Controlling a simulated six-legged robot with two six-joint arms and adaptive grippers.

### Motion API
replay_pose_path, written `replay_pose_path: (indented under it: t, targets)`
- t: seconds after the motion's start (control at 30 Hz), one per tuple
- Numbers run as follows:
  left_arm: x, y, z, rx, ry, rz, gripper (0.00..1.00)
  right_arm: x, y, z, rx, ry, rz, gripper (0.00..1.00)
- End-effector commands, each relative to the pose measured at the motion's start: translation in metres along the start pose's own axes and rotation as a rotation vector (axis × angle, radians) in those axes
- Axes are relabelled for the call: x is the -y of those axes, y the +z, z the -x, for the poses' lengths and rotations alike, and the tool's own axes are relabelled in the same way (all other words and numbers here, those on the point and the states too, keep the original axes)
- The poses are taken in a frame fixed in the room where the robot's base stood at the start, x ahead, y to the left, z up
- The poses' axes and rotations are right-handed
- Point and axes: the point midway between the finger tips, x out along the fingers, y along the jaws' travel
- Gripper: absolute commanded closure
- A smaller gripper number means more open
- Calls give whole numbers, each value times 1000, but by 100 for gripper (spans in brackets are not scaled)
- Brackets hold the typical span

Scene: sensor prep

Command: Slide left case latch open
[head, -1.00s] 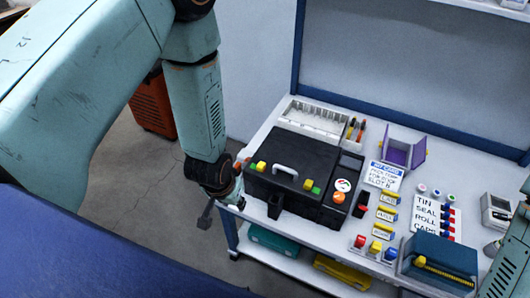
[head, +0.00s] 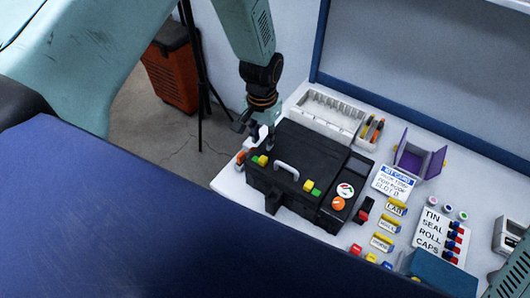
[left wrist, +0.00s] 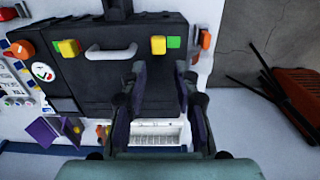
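The black case (head: 325,160) sits closed on the white bench, with a grey handle (head: 286,170) on its lid. The left case latch (head: 262,160) is a yellow tab with green beside it, left of the handle; it also shows in the left wrist view (left wrist: 158,45). A matching right latch (head: 308,185) sits right of the handle. My left gripper (head: 256,132) is above the case's left end, close to the left latch. In the left wrist view its fingers (left wrist: 164,82) are apart with nothing between them. Whether a finger touches the case cannot be told. My right gripper is out of view.
A white compartment tray (head: 330,118) lies behind the case. Right of it are a purple open box (head: 418,160), a kit card (head: 393,182) and several yellow-topped labelled items. An orange bin (head: 172,68) and a dark stand are on the floor at left.

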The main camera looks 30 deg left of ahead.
Motion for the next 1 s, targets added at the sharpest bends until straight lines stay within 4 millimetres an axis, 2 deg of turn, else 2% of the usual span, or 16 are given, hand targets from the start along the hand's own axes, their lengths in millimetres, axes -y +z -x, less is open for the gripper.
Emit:
replay_pose_path:
  t: [0.17, 0.4, 0.53, 0.7, 0.93, 1.0]
  targets:
    - [0, 5, -18, 9, 1, -4, 70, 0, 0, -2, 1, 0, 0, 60]
    - [0, 5, -56, 7, 1, -2, 70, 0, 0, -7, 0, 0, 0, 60]
    - [-1, 4, -70, 6, 1, -2, 70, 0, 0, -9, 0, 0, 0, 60]
    - [-1, 2, -77, 4, 1, -2, 70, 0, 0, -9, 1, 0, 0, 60]
    - [-1, 1, -78, 4, 1, -2, 70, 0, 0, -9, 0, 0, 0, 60]
    - [-1, 1, -78, 4, 1, -2, 75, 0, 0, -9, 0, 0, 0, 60]
